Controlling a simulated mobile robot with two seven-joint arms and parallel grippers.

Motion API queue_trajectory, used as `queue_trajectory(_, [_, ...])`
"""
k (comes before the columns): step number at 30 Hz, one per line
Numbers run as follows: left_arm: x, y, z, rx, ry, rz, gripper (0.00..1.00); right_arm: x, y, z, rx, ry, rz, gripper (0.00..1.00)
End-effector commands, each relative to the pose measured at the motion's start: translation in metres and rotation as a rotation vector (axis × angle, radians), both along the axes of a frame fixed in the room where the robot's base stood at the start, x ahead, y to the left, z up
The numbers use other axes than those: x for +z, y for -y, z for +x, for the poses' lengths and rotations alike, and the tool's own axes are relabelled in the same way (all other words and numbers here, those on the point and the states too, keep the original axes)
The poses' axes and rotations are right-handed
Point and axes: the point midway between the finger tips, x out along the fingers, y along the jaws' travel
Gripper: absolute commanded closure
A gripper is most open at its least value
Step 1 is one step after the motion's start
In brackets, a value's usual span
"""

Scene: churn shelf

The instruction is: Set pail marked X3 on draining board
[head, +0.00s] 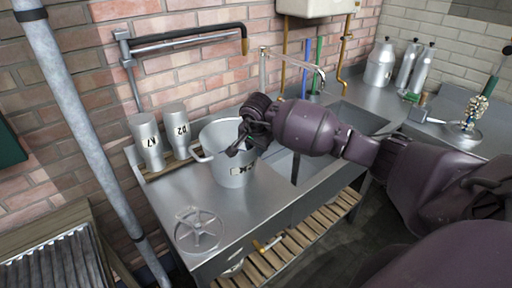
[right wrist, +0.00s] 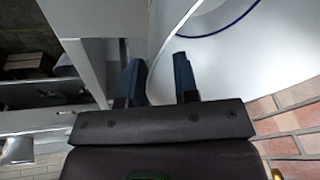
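A grey metal pail (head: 222,173) stands upright on the left part of the steel sink counter, the draining board (head: 176,198), close to the basin. Dark marks show on its front, but I cannot read them surely. My right gripper (head: 243,143) is at the pail's right rim, its arm reaching in from the right. In the right wrist view its two fingers (right wrist: 160,78) are apart, with pale metal showing between them. The pail (right wrist: 235,60), with a blue line inside, fills the upper right there. Whether the fingers touch the rim is unclear. My left gripper is out of view.
Two metal canisters marked A7 (head: 149,143) and D2 (head: 177,129) stand on a wooden strip behind the pail. The basin (head: 350,118) is to the right. A slatted shelf (head: 290,241) runs below.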

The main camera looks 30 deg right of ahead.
Motion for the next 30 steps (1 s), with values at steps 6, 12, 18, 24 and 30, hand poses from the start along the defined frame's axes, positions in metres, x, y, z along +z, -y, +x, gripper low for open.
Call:
queue_trajectory(6, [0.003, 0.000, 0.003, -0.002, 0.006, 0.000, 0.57, 0.011, -0.001, -0.001, 0.001, 0.004, -0.002, 0.72])
queue_trajectory(12, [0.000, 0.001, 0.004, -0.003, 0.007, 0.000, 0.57, 0.045, -0.006, -0.009, 0.002, 0.005, -0.002, 0.72])
queue_trajectory(18, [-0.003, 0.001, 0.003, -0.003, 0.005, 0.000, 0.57, 0.081, -0.012, -0.019, 0.002, 0.004, -0.002, 0.72])
queue_trajectory(24, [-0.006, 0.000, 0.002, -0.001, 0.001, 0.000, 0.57, 0.106, -0.016, -0.025, 0.001, 0.002, 0.000, 0.72])
queue_trajectory(30, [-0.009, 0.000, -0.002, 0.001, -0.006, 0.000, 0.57, 0.110, -0.024, -0.030, 0.001, -0.007, 0.030, 0.72])
